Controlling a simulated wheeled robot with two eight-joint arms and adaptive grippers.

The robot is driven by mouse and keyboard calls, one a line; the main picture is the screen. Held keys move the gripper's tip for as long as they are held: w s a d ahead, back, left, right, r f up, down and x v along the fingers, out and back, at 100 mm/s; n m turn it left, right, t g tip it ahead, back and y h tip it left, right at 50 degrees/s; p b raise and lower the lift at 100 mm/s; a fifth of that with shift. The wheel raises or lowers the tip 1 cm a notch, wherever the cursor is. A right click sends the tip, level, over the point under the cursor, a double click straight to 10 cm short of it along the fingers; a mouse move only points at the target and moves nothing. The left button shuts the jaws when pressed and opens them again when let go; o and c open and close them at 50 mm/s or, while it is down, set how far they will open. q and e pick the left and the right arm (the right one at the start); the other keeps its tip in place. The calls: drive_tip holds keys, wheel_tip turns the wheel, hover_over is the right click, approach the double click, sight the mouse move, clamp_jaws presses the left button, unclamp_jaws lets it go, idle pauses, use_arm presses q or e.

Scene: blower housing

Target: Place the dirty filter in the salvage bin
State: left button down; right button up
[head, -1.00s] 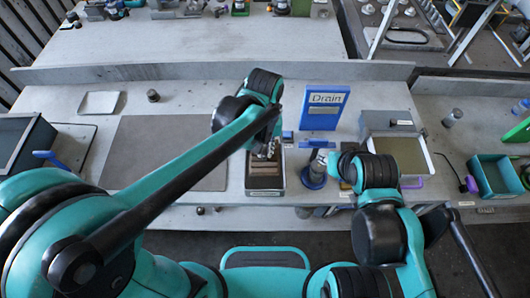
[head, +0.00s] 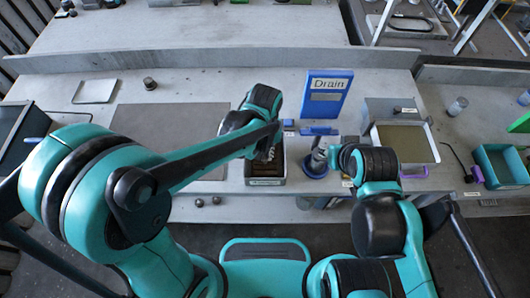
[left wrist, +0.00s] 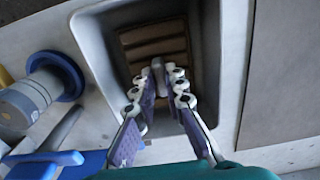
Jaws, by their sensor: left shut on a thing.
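The dirty filter looks like a brown, slatted block (left wrist: 158,45) seated in a grey open housing (left wrist: 92,35). The housing also shows in the head view (head: 265,182), with the brown filter (head: 264,170) inside. My left gripper (left wrist: 158,72) reaches down into the housing from above. No bin is labelled salvage legibly.
A grey cylinder on a blue round base (head: 315,165) stands right of the housing. A dark open bin (head: 22,135) is at the left, a teal bin (head: 500,165) at the right. The grey mat (head: 165,125) is clear.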

sight(265, 155)
use_arm(q)
drive_tip(key=shift+f, duration=0.2)
drive_tip(key=c, duration=1.6)
unclamp_jaws()
drive_tip(key=shift+r, duration=0.1)
drive_tip(key=shift+r, duration=0.2)
wheel_tip(265, 155, up, 12)
drive_tip(key=p, duration=0.4)
drive_tip(key=s+a+r+t, duration=0.1)
drive_tip(key=a+t, duration=0.1)
drive_tip(key=a, duration=0.4)
drive_tip(key=s+a+r+t, duration=0.1)
drive_tip(key=s+a+t, duration=0.1)
drive_tip(key=a, duration=0.4)
drive_tip(key=s+a+r+t, duration=0.1)
drive_tip(key=s+a+t, duration=0.1)
drive_tip(key=a, duration=0.4)
drive_tip(key=shift+s+t, duration=0.1)
drive_tip(key=shift+t, duration=0.5)
